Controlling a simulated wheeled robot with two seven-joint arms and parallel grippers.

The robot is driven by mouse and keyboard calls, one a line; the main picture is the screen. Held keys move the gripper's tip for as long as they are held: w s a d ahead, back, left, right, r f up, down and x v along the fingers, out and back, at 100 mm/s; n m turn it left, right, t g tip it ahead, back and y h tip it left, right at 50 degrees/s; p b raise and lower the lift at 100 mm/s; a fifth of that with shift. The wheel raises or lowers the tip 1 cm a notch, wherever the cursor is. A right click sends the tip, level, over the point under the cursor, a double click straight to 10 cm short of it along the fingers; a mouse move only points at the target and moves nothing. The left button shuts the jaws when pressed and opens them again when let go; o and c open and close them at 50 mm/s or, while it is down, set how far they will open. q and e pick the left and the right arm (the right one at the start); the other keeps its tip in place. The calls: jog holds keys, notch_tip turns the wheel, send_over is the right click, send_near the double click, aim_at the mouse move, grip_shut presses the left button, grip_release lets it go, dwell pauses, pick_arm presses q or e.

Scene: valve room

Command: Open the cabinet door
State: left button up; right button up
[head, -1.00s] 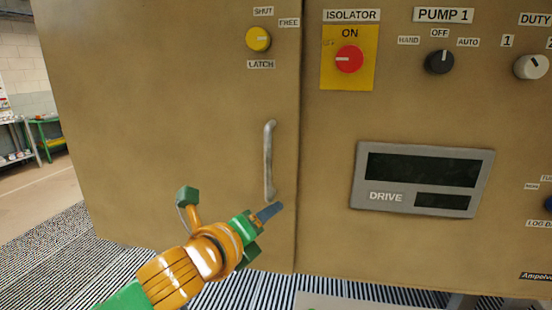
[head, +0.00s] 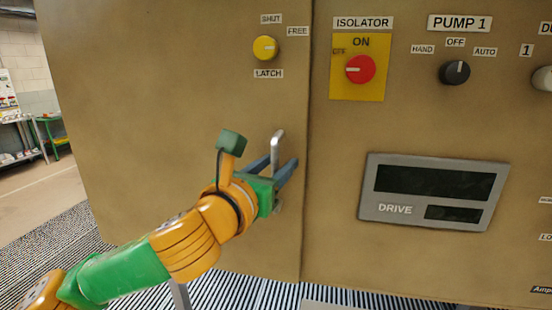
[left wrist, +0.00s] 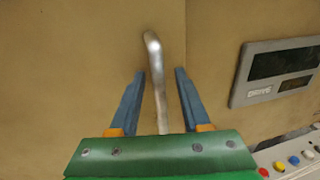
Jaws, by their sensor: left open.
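The tan cabinet door (head: 150,90) is shut, its right edge along a vertical seam. Its silver bar handle (head: 278,145) stands upright near that seam and also shows in the left wrist view (left wrist: 155,75). My left gripper (head: 277,165) is at the handle, its blue fingers open. In the left wrist view the handle runs between the two fingers (left wrist: 158,78), with a gap on each side. The gripper hides the handle's lower part in the head view. My right gripper is not in view.
Right of the seam are the red isolator knob (head: 360,69) on a yellow plate, the black pump knob (head: 454,72) and the grey drive display (head: 433,191). A green bench (head: 52,135) stands far left. Striped floor lies below the cabinet.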

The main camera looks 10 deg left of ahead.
pick_arm(q)
grip_shut()
jog(key=shift+a, duration=0.1)
dwell(1.3)
